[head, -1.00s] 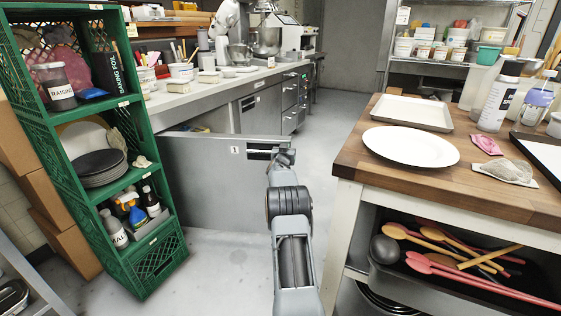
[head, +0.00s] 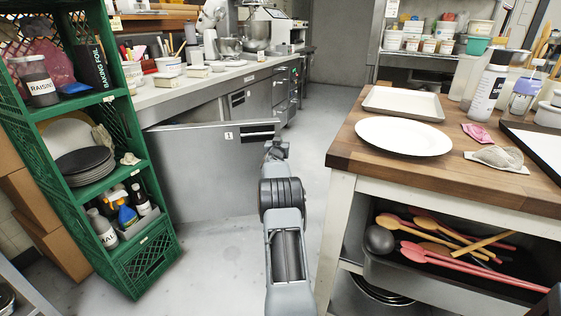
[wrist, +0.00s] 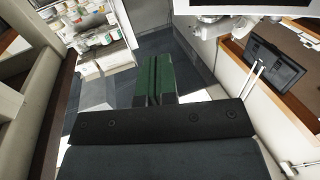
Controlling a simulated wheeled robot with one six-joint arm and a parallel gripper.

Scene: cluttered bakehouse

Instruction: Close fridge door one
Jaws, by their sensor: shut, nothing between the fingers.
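Fridge door one (head: 190,165), a grey steel panel marked "1", stands open, swung out from the counter front. Its dark recessed handle (head: 258,131) is near the top at its right, free end. My gripper (head: 277,148) is at that free end in the head view, just below and right of the handle. I cannot tell whether it touches the door. In the wrist view my green-tipped fingers (wrist: 154,78) are together with nothing between them. The door's lower left part is hidden behind the green crate shelf.
The green crate shelf (head: 118,182) stands close at left by the door. The steel counter (head: 190,92) runs behind it. A wooden-topped table (head: 345,150) with a plate and tray stands close at right. Floor (head: 215,255) is clear between shelf and table.

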